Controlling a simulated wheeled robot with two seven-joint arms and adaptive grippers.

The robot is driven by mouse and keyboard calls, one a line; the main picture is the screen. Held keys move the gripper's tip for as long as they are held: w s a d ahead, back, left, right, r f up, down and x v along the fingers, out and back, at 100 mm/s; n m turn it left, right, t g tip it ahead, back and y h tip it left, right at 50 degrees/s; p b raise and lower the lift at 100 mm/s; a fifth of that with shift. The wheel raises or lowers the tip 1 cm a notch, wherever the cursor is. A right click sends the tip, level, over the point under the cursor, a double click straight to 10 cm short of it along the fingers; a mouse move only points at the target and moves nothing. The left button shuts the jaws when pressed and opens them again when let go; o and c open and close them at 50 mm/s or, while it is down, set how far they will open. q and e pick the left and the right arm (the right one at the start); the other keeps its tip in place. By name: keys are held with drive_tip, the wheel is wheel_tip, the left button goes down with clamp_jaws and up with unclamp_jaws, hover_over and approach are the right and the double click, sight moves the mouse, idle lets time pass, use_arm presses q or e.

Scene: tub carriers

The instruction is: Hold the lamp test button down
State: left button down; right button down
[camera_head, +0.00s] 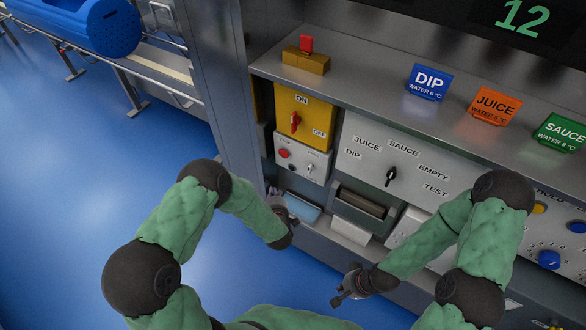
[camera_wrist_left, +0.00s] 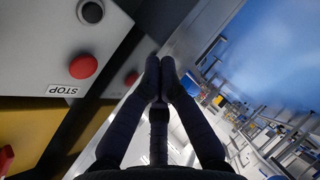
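A grey box below the yellow ON/OFF panel carries a black button (camera_head: 292,167) and a red button (camera_head: 283,153). In the left wrist view the black button (camera_wrist_left: 91,11) has a pale ring, and the red button (camera_wrist_left: 84,67) is labelled STOP. No lamp test label is readable in either view. My left gripper (camera_head: 277,199) is below and in front of this box, and its fingers (camera_wrist_left: 161,64) are together with nothing visible between them. They are apart from both buttons. My right gripper (camera_head: 342,285) is low in front of the console, its fingers apparently spread and empty.
A yellow panel (camera_head: 305,112) with a red ON/OFF handle is above the box. A selector knob (camera_head: 391,175) is to its right, with a paper slot (camera_head: 364,201) below. Yellow and blue buttons (camera_head: 549,259) are at far right. A metal post (camera_head: 223,80) stands left.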

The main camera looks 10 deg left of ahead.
sight(292, 168)
use_arm(q)
drive_tip(key=shift+w, duration=0.2)
drive_tip(key=w+d+b, duration=0.2)
drive_tip(key=w+d, duration=0.1)
drive_tip(key=w, duration=0.5)
idle(0.4)
drive_tip(key=shift+w, duration=0.1)
idle(1.3)
drive_tip(key=shift+w+d+b, duration=0.1)
drive_tip(key=shift+w+b, duration=0.15)
drive_tip(key=shift+b, duration=0.15)
drive_tip(key=shift+w+d+r, duration=0.1)
drive_tip(key=shift+w+d, duration=0.1)
drive_tip(key=shift+w, duration=0.25)
idle(2.0)
drive_tip(key=shift+s+a, duration=0.3)
drive_tip(key=shift+s, duration=0.5)
drive_tip(key=shift+s, duration=0.1)
